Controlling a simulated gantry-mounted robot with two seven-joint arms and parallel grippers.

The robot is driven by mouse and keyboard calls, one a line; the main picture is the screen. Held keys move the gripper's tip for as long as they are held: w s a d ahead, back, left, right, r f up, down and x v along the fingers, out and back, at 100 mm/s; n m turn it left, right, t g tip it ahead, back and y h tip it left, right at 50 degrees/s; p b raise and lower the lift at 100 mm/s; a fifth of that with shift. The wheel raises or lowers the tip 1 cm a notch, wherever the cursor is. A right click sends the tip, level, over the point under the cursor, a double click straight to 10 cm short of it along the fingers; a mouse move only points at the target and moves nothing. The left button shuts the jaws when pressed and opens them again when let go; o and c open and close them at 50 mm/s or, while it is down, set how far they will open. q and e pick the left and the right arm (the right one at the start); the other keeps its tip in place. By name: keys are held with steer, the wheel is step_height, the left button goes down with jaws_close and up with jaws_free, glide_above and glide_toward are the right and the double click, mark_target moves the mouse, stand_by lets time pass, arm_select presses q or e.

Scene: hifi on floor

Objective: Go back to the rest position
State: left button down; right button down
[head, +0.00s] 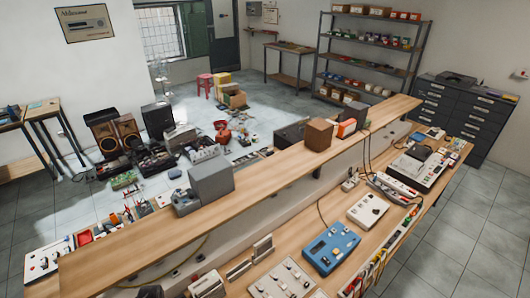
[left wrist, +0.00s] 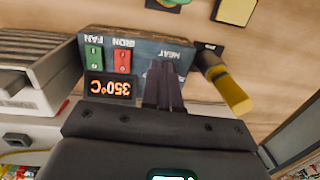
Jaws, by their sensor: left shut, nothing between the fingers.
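My left gripper (left wrist: 165,68) shows in the left wrist view, its two dark fingers together and empty. The fingertips overlap the front of a dark heat station (left wrist: 134,60), over its right part near the upside-down HEAT label. I cannot tell whether they touch it. The station has a green FAN switch (left wrist: 94,53), a red IRON switch (left wrist: 123,59) and an orange display (left wrist: 110,88) reading 350°C upside down. A yellow-ended handle (left wrist: 232,92) sticks out at its right. Neither gripper can be made out in the head view, and my right gripper is not in view.
In the head view, a long wooden workbench (head: 463,146) carries a blue instrument (head: 331,246) and a white device (head: 367,210). A raised wooden shelf (head: 262,176) runs along it, bearing a grey box (head: 211,180) and a brown box (head: 318,134). Speakers and tools lie on the floor behind.

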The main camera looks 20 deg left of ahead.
arm_select(q)
steer(key=s+d+m+y, duration=0.2)
steer(key=s+d+m, duration=0.25)
steer(key=s, duration=0.55)
steer(key=w+d+r+m+t+h, duration=0.1)
steer(key=d+r+m+t, duration=0.3)
steer(key=d+r, duration=1.8)
step_height(320, 180, up, 4)
steer(key=m+h, duration=0.1)
steer(key=m, duration=0.4)
steer(key=shift+w+m+t, duration=0.2)
steer(key=shift+m+t, duration=0.1)
steer(key=shift+m, duration=0.05)
steer(key=shift+f, duration=0.1)
